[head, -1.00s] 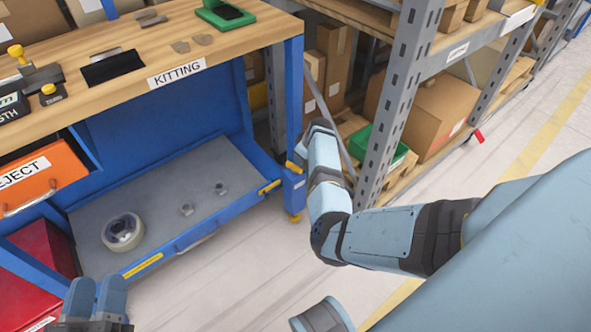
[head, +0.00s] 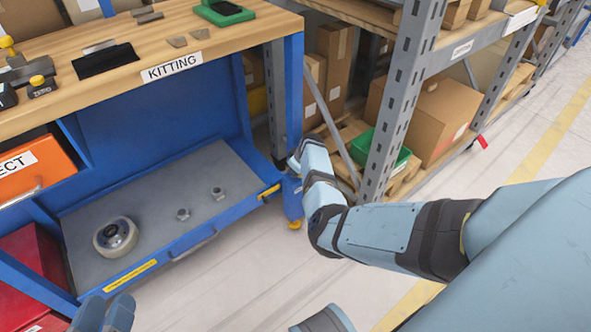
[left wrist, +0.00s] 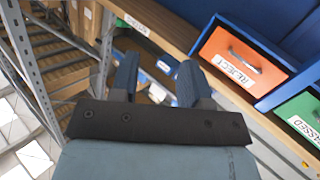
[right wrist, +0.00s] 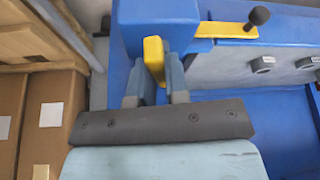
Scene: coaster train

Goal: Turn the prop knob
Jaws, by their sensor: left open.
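A yellow flat piece (right wrist: 154,58), which I take for the prop knob, sticks out from a blue post (right wrist: 150,22) in the right wrist view. My right gripper (right wrist: 155,85) has its two fingers on either side of it and looks shut on it. In the head view my right gripper (head: 296,160) is at the blue leg at the bench's right front, and the yellow piece is mostly hidden. My left gripper (head: 104,314) is empty at the bottom left. Its fingers stand apart in the left wrist view (left wrist: 156,82).
The bench's grey lower tray (head: 150,190) holds a wheel (head: 115,235) and two nuts. A yellow bar with a black ball (right wrist: 258,16) lies right of my right gripper. A grey rack (head: 400,95) with boxes stands close behind my right arm. An orange reject drawer (head: 35,170) is left.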

